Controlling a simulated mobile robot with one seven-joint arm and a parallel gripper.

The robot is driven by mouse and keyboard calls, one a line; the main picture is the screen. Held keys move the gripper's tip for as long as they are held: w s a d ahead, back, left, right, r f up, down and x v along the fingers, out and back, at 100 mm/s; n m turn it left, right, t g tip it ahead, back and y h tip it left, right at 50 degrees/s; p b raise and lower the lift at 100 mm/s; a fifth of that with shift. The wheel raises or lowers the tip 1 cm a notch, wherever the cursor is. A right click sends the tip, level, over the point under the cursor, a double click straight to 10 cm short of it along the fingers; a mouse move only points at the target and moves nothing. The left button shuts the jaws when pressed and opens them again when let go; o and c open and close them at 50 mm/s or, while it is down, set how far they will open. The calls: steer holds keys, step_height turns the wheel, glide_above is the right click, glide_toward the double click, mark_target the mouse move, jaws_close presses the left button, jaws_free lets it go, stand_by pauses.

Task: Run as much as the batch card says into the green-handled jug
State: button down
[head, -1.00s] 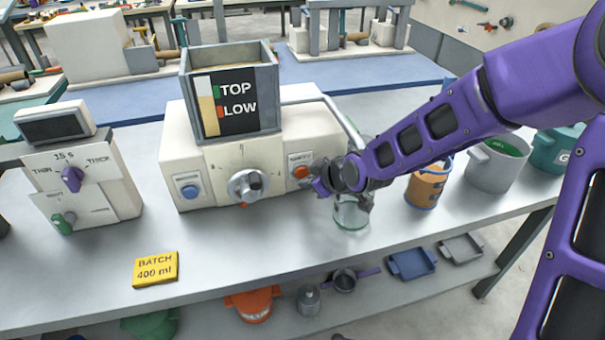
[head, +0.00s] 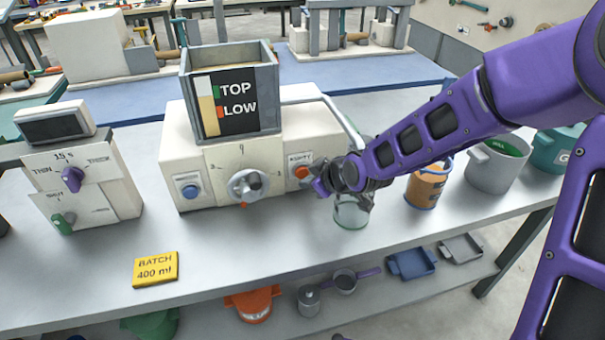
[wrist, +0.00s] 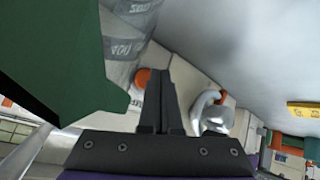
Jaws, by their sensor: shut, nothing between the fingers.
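My gripper (head: 322,187) is shut and empty, at the machine's front by the orange button (head: 301,171). In the wrist view the closed fingers (wrist: 166,75) point towards the orange button (wrist: 142,78); contact cannot be told. A clear jug (head: 350,214) stands on the bench below my wrist, its upper part hidden. A large green shape, seemingly its handle (wrist: 50,50), fills the left of the wrist view. The batch card (head: 155,269) reads "BATCH 400 ml". The hopper (head: 198,107) has a level window marked TOP and LOW. The machine's grey dial (head: 247,186) is left of my gripper.
A control box (head: 85,180) with purple and green knobs and a screen stands left. An orange-brown jug (head: 425,187), grey pot (head: 494,166) and teal pot (head: 555,150) stand right. The front bench (head: 240,262) is mostly clear.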

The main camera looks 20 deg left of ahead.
steer(key=shift+w, duration=0.1)
steer(key=shift+w+a, duration=0.2)
steer(key=shift+w, duration=0.05)
stand_by(0.3)
steer(key=shift+w+a, duration=0.25)
steer(key=shift+w, duration=0.15)
stand_by(1.8)
steer(key=shift+s+r, duration=0.1)
stand_by(1.5)
steer(key=shift+s+d, duration=0.45)
steer(key=shift+s, duration=0.2)
steer(key=shift+s+d+p, duration=0.3)
steer(key=shift+s+d, duration=0.15)
steer(key=shift+s, duration=0.25)
steer(key=shift+s+d+p, duration=0.25)
steer(key=shift+s+d, duration=0.15)
steer(key=shift+s, duration=0.35)
steer(key=shift+s+d+p, duration=0.3)
steer(key=shift+s+d, duration=0.15)
steer(key=shift+s, duration=0.25)
